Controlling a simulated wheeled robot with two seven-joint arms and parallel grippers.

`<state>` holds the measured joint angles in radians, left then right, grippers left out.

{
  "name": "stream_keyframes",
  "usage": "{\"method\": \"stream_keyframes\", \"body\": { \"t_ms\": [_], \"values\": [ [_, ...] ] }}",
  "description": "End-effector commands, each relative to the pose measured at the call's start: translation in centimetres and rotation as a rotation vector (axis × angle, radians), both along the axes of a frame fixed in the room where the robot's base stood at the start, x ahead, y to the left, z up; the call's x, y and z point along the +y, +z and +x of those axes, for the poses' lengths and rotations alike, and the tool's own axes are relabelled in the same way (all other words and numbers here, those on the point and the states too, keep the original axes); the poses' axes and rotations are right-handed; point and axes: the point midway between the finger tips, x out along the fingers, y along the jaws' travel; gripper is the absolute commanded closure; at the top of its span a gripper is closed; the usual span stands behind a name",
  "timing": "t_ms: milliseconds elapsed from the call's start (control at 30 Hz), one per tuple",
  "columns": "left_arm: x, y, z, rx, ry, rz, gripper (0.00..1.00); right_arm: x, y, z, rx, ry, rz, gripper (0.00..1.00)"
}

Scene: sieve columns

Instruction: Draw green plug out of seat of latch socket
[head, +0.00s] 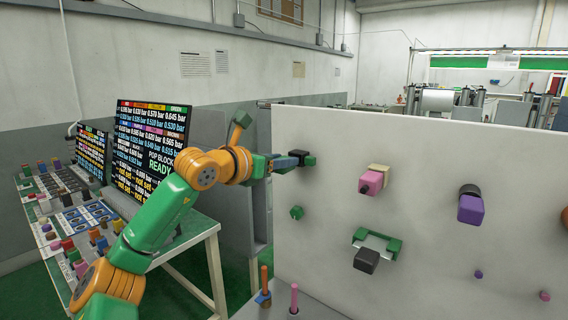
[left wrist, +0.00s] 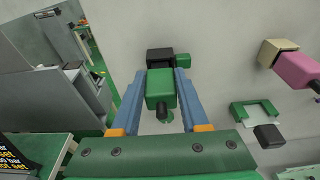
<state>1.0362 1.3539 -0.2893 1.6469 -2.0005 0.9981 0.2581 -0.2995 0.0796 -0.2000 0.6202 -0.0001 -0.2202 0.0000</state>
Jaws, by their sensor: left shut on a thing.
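My left gripper (head: 284,163) reaches the pale panel from the left. In the left wrist view its two blue fingers (left wrist: 160,92) are shut on the green plug (left wrist: 159,86), one on each side. A dark socket body (left wrist: 160,56) with a green block (left wrist: 183,60) on its right sits on the panel right behind the plug. In the head view the socket's black part (head: 299,154) and green block (head: 311,160) show at the fingertips, and the plug is largely hidden there. I cannot tell how deep the plug sits in the socket. My right gripper is not in view.
On the panel (head: 430,140) to the right are a pink plug (head: 371,183), a purple plug (head: 470,209) and a green bracket (head: 393,247) with a black block (head: 366,261). A green knob (head: 296,212) is below my gripper. A bench with screens (head: 150,140) stands left.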

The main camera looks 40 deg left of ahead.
Motion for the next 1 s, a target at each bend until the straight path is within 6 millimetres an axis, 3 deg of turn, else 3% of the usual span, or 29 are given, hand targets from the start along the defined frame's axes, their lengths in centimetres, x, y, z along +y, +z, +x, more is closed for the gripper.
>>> {"method": "stream_keyframes", "body": {
  "t_ms": [600, 1000],
  "values": [
    [-0.5, -0.2, -4.1, -0.002, 0.001, 0.002, 1.00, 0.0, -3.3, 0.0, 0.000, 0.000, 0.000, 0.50],
    [-0.5, 0.0, -4.2, -0.001, 0.000, 0.002, 1.00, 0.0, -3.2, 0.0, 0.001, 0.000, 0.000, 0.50]
  ]
}}
